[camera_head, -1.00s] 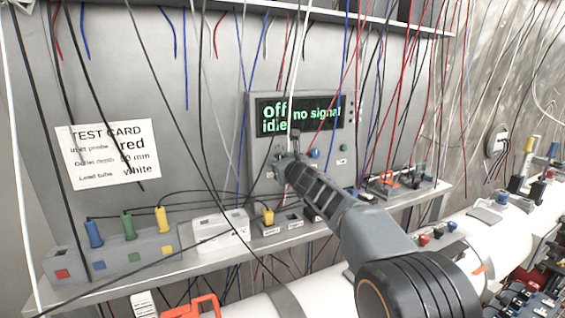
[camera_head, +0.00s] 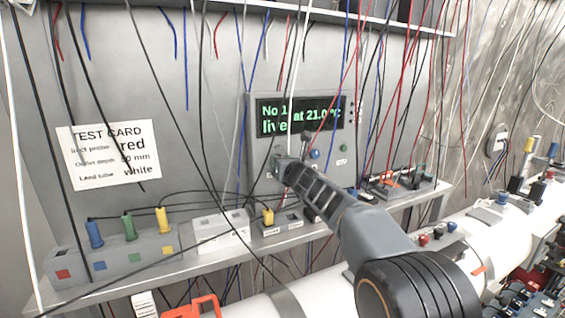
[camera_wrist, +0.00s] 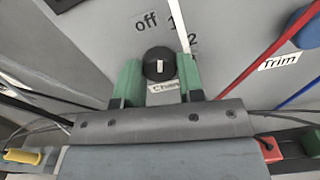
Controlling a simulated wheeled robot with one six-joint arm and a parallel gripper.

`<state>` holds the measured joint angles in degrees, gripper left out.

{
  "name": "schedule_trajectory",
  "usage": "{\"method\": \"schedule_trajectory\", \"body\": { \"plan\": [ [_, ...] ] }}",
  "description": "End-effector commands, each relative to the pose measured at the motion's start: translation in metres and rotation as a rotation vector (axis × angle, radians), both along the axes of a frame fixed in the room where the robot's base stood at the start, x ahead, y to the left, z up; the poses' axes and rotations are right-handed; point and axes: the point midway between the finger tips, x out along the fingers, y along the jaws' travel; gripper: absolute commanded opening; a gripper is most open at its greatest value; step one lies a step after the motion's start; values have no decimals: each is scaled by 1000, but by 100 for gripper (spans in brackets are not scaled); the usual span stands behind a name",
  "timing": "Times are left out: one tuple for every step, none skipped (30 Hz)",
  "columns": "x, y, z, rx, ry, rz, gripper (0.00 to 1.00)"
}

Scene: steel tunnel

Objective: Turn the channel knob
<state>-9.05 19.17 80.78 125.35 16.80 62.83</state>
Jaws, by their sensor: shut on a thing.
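The channel knob (camera_wrist: 160,63) is round and black with a white mark. In the wrist view it sits between the two green fingers of my gripper (camera_wrist: 160,78), which is shut on it. The labels "off", "1" and "2" stand around it, and a partly covered "Chan" label is below. In the head view my gripper (camera_head: 285,165) is at the lower left of the grey meter panel (camera_head: 265,145) and hides the knob.
A blue Trim knob (camera_wrist: 304,27) is to the right of the channel knob. Hanging wires cross the panel. Below, the shelf holds a block with coloured plugs (camera_head: 120,255) and a white box (camera_head: 220,232). A test card (camera_head: 108,155) is on the wall.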

Motion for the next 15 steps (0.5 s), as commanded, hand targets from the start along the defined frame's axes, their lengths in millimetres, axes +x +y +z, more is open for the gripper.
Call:
{"method": "schedule_trajectory", "body": {
  "plan": [
    [0, 0, 2, 32, 11, 0, 12],
    [0, 0, 2, 53, 20, 0, 12],
    [0, 0, 2, 80, 31, 0, 12],
    [0, 0, 2, 99, 39, 0, 12],
    [0, 0, 2, 118, 47, 0, 12],
    [0, 0, 2, 142, 57, 0, 12],
    [0, 0, 2, 159, 64, 0, 12],
    [0, 0, 2, 175, 71, 0, 12],
    [0, 0, 2, 195, 80, 0, 12],
    [0, 0, 2, 209, 85, 0, 12],
    [0, 0, 2, 222, 91, 0, 12],
    [0, 0, 2, 238, 97, 0, 12],
    [0, 0, 2, 249, 102, 0, 12],
    [0, 0, 2, 258, 106, 0, 12],
    [0, 0, 2, 270, 111, 0, 12]
  ]
}}
